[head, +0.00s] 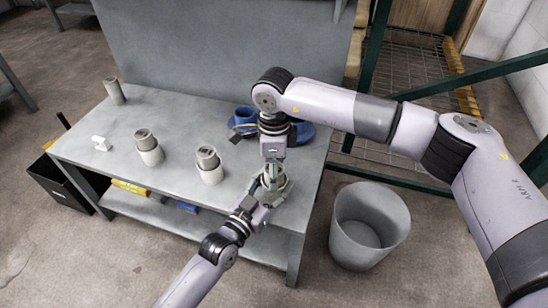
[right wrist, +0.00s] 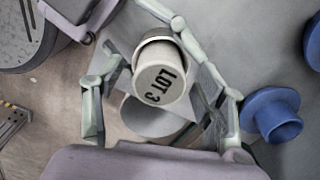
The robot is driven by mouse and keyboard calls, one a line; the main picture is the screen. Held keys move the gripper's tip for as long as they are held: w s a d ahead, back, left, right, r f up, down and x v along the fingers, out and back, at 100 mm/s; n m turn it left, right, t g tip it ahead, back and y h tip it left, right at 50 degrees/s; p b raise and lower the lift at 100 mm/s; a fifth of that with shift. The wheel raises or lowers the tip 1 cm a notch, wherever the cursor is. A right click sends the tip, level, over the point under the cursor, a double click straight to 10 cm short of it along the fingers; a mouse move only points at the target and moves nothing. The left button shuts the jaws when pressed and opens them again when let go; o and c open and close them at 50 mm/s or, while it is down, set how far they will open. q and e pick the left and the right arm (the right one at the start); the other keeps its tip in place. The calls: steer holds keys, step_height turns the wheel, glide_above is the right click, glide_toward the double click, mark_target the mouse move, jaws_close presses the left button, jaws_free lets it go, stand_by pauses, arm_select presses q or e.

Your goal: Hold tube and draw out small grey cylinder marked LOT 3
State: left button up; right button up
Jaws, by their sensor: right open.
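The small grey cylinder marked LOT 3 (right wrist: 160,86) faces the camera in the right wrist view, its end sticking out of the pale tube (right wrist: 158,36). My left gripper (head: 267,198) comes from below in the head view and is shut on the tube near the bench's front right part. My right gripper (head: 272,178) points down from above, open. In the right wrist view its fingers (right wrist: 163,100) stand on both sides of the cylinder, apart from it. The tube's lower part is hidden.
Two more tubes with grey cylinders (head: 144,137) (head: 207,157) stand on the grey bench (head: 105,170). Blue parts (head: 243,118) stand behind my right gripper. A grey bin (head: 358,255) stands right.

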steer(key=shift+f, duration=0.25)
steer(key=shift+c, duration=0.5)
jaws_close()
steer(key=shift+r, duration=0.15)
arm_select(q)
steer(key=shift+f, duration=0.1)
arm_select(e)
steer(key=shift+r, duration=1.55)
steer(key=shift+r, duration=1.35)
steer(key=shift+r, duration=0.1)
